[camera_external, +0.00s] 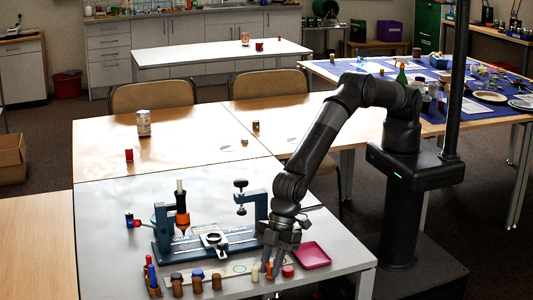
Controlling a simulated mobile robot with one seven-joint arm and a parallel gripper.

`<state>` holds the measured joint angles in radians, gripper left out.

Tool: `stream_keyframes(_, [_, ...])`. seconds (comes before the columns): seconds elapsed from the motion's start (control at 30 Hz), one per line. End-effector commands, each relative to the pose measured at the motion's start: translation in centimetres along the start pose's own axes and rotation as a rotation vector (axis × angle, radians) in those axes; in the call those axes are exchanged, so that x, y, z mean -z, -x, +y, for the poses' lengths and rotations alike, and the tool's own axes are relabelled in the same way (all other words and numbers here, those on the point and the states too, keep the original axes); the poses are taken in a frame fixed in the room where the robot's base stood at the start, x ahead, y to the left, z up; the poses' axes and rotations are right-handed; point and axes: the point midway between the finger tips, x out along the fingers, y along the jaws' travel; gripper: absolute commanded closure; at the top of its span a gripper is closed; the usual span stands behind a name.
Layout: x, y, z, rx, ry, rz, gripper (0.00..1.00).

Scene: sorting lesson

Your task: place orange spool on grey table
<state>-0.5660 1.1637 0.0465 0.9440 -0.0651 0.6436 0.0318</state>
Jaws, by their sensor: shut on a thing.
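My gripper (271,264) reaches down at the front of the grey table (115,205), at the right part of a row of small pegs and spools. It is shut on a small orange-red piece (269,271), mostly hidden by the fingers. This may be the orange spool; its shape is too small to tell. Whether it touches the surface below I cannot tell.
The blue machine (162,235) stands left of my gripper. A pink tray (311,255) and a red piece (288,271) lie close on the right. Several pegs stand at the front left, with a cream one (255,273) beside my gripper. The table's left side is mostly clear.

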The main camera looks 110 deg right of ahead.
Motion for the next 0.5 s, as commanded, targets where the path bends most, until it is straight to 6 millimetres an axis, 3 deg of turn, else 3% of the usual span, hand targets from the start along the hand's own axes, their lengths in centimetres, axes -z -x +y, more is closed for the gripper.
stream_keyframes(0.3, [-0.04,-0.19,-0.01,0.0,0.0,0.001,1.0])
stream_keyframes(0.33, [-0.04,-0.21,0.0,0.0,0.0,0.002,0.77])
stream_keyframes(0.5, [-0.01,-0.16,0.0,0.0,0.0,0.002,0.64])
